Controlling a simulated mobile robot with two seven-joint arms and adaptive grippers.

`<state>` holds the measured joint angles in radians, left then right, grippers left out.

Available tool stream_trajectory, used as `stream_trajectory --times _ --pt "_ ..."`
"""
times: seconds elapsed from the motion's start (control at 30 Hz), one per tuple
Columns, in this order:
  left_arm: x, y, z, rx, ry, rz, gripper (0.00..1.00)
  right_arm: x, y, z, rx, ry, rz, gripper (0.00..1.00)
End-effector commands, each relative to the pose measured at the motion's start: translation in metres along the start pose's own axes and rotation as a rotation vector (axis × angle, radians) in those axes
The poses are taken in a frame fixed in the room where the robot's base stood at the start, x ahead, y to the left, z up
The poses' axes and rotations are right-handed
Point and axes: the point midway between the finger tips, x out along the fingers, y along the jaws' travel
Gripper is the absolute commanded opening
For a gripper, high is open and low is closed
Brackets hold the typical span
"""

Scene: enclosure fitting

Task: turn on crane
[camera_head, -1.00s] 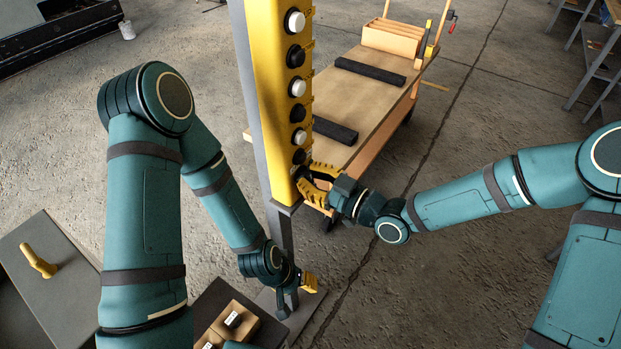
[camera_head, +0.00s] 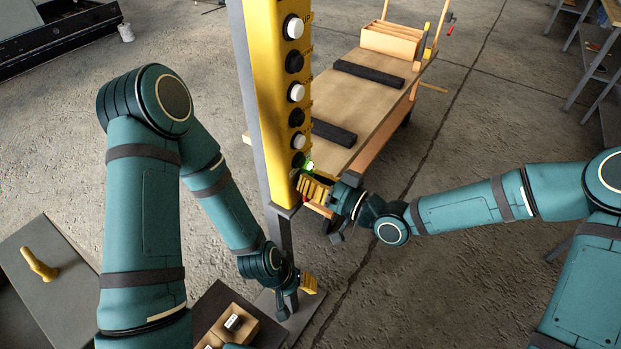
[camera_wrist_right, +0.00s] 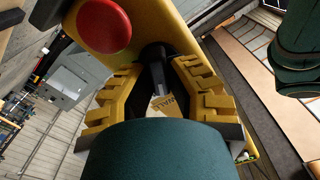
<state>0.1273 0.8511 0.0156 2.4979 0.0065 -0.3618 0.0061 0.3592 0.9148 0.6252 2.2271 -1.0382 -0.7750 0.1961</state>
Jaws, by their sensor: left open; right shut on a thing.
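The crane control is a yellow panel (camera_head: 277,95) with a column of white and black buttons, on a grey post. A green light (camera_head: 309,166) glows near its lower end. My right gripper (camera_head: 311,188) is at that lower end. In the right wrist view, its yellow fingers (camera_wrist_right: 157,78) are shut on a black switch knob (camera_wrist_right: 157,62), beside a red button (camera_wrist_right: 103,25). The knob is hidden by the gripper in the head view. My left gripper (camera_head: 301,288) is open and empty, low beside the post's foot.
A wooden-topped cart (camera_head: 375,95) with black bars and a wooden box stands behind the panel. A grey case with a yellow handle (camera_head: 38,262) is at lower left. Small wooden blocks (camera_head: 232,324) lie on a dark surface at bottom.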

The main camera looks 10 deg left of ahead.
Motion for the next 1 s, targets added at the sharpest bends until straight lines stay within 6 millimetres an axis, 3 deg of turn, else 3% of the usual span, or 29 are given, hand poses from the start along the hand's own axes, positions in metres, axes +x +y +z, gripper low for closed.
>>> stream_trajectory --times 0.6,0.63,0.7,1.0 --pt "-0.0007 0.0003 -0.0005 0.0 0.001 0.0 0.47 0.0006 -0.0005 -0.0004 0.04 0.001 -0.002 0.0" --pt "-0.0007 0.0003 -0.0005 0.0 0.001 0.0 0.47 0.0006 -0.0005 -0.0004 0.04 0.001 -0.002 0.27" --pt "-0.0007 0.0003 -0.0004 0.0 0.001 0.0 0.47 0.0005 -0.0004 -0.0004 0.039 0.001 -0.002 0.46" --pt "-0.0008 0.0003 -0.0004 0.0 0.001 0.0 0.47 -0.0005 0.0001 -0.0002 0.039 0.0 0.0 0.46"
